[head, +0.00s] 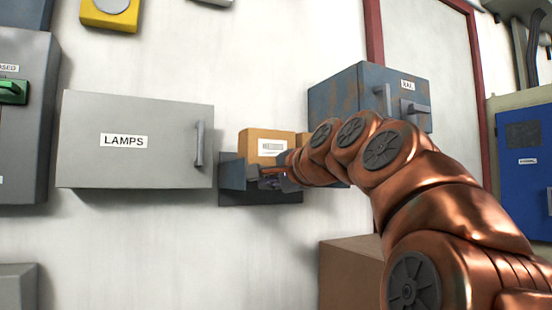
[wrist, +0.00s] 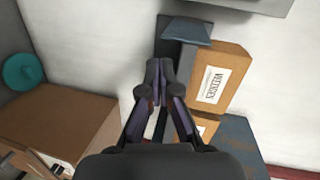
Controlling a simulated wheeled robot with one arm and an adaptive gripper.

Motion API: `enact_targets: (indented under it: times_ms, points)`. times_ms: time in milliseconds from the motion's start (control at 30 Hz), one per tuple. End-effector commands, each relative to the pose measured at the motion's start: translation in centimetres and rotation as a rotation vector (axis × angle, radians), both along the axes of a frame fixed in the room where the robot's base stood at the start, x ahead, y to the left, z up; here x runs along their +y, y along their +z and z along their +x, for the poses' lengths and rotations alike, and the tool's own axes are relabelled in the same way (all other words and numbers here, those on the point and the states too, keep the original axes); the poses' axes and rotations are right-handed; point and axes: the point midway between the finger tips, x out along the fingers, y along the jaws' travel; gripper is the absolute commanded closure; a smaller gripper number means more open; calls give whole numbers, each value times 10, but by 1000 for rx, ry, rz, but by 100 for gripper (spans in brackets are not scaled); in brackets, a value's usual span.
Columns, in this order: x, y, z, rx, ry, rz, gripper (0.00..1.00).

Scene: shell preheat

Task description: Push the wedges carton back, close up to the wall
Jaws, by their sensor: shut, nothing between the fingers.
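The wedges carton (head: 265,143) is a tan box with a white label, standing on a dark shelf (head: 262,194) fixed to the wall. In the wrist view the carton (wrist: 225,72) shows its label, which reads WEDGES. My gripper (head: 268,172) is shut and empty, in front of the carton's lower part in the head view. In the wrist view the closed fingertips (wrist: 159,65) are beside the carton's labelled face, with a small gap showing. The carton's lower edge is hidden behind my gripper in the head view, and its distance from the wall cannot be told.
A second tan carton (wrist: 207,126) stands beside it, mostly hidden behind my arm. The grey LAMPS cabinet (head: 135,165) is on the left, and a worn blue-grey cabinet (head: 345,95) on the right. A large brown box (head: 350,270) is below; the wall below LAMPS is clear.

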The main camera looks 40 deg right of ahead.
Motion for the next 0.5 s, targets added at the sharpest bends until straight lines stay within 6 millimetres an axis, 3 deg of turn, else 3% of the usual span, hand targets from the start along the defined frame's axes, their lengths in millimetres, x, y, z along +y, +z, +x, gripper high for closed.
enact_targets:
  times_ms: [100,200,333,500]
  points:
    - [-29,40,-28,-117,-77,31,100]
    - [-41,63,-45,-186,-114,48,100]
    - [-49,77,-56,-227,-136,58,100]
    - [-54,79,-44,-232,-138,62,100]
